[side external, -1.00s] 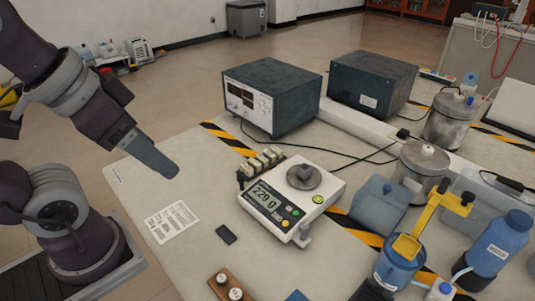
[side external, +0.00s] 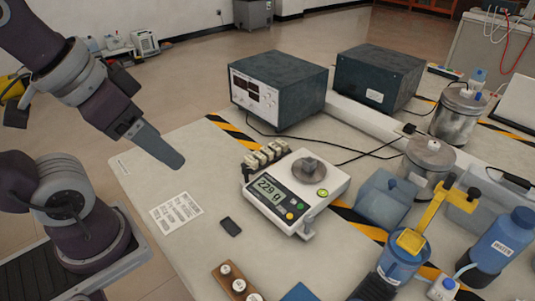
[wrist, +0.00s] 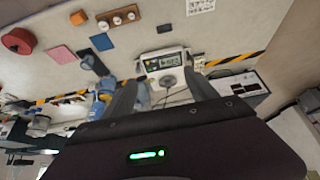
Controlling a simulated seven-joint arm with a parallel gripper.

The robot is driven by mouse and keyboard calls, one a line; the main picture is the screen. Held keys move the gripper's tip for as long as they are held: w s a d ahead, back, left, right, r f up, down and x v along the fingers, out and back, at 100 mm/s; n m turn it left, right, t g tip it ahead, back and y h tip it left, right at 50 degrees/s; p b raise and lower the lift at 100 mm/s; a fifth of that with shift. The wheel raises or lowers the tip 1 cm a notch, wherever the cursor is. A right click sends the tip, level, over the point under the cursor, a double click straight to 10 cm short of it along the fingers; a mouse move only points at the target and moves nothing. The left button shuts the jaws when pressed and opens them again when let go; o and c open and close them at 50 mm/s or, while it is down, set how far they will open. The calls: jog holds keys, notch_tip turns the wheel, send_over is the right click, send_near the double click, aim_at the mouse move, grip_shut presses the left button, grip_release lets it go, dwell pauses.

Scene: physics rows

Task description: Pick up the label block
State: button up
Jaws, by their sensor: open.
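No block that I can surely name the label block stands out. A small dark flat block (side external: 231,227) lies on the table between the printed sheet (side external: 176,213) and the scale (side external: 291,196); it also shows in the wrist view (wrist: 164,28). A row of pale blocks (side external: 263,156) sits at the scale's back left. A round grey weight (side external: 310,168) rests on the scale's pan. My gripper (side external: 176,162) is above the table's left part, apart from all of these. In the wrist view its two fingers (wrist: 163,90) are spread with nothing held between them.
Two dark instrument boxes (side external: 278,90) (side external: 376,78) stand at the back. A blue cup with a yellow bracket (side external: 404,254), bottles (side external: 503,240) and metal jars (side external: 458,115) crowd the right. A wooden holder with knobs (side external: 236,283) is in front. The table's left part is mostly clear.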

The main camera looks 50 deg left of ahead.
jog(key=shift+o, duration=0.2)
jog(key=w+a+r+g+h, duration=0.1)
jog(key=w+r+g, duration=0.15)
jog(key=w, duration=0.75)
jog(key=g+y, duration=0.1)
jog(key=g, duration=0.2)
send_over(265, 151)
jog(key=f, duration=2.6)
jog(key=shift+w+d, duration=0.1)
jog(key=shift+w, duration=0.15)
jog(key=f, duration=0.7)
jog(key=shift+s+f, duration=0.2)
jog(key=shift+s, duration=0.1)
jog(key=shift+r, duration=0.1)
jog(key=c, duration=1.4)
